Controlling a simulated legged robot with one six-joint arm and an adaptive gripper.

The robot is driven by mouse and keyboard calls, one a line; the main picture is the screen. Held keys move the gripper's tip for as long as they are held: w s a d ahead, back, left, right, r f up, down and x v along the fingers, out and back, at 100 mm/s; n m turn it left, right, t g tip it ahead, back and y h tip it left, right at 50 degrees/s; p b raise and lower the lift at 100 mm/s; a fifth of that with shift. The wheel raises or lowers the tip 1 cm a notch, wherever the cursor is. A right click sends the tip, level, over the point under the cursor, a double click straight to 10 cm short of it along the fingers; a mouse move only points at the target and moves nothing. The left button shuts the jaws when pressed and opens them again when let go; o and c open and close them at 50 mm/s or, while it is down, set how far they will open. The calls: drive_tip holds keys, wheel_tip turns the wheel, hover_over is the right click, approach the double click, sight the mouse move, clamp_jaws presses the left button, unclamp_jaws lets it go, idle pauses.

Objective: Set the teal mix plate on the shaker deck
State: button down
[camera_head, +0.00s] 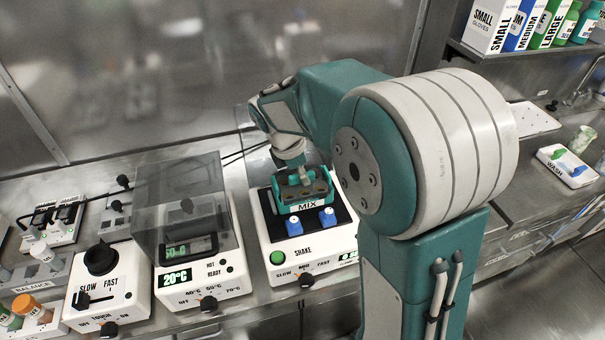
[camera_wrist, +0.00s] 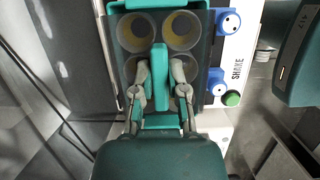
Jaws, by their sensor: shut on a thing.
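The teal mix plate (camera_head: 325,198) bears a MIX label and is at the black shaker deck (camera_head: 345,216), behind two blue knobs. I cannot tell whether its underside touches the deck. In the wrist view the teal plate (camera_wrist: 204,60) shows round wells with yellowish bottoms. My gripper (camera_head: 303,177) comes down on the plate from above. In the wrist view its two fingers (camera_wrist: 161,84) are shut on the plate's upright central teal handle (camera_wrist: 160,62). The gripper's palm hides the plate's near end.
The shaker's blue knobs (camera_head: 293,222) and green button (camera_head: 278,257) are at its front. Left stands a heater under a clear hood (camera_head: 180,205), then a stirrer with a black knob (camera_head: 101,258). A wash tray (camera_head: 567,165) lies far right.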

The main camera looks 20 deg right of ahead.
sight(287, 185)
drive_tip(key=shift+f, duration=1.1)
drive_tip(key=c, duration=0.6)
unclamp_jaws()
drive_tip(key=v, duration=1.2)
drive_tip(key=shift+a, duration=0.1)
drive_tip(key=s+d+m+t+y, duration=0.1)
drive_tip(key=s+m+t, duration=0.1)
drive_tip(key=s+m, duration=0.4)
drive_tip(key=s+d+m+t+y, duration=0.1)
drive_tip(key=s+m, duration=0.5)
drive_tip(key=s, duration=0.2)
drive_tip(key=s+d+m+t+y, duration=0.1)
drive_tip(key=s+m+t, duration=0.1)
drive_tip(key=s+m, duration=0.4)
drive_tip(key=shift+s+d+r+t, duration=0.2)
drive_tip(key=shift+s+r+t, duration=0.1)
drive_tip(key=shift+s, duration=0.1)
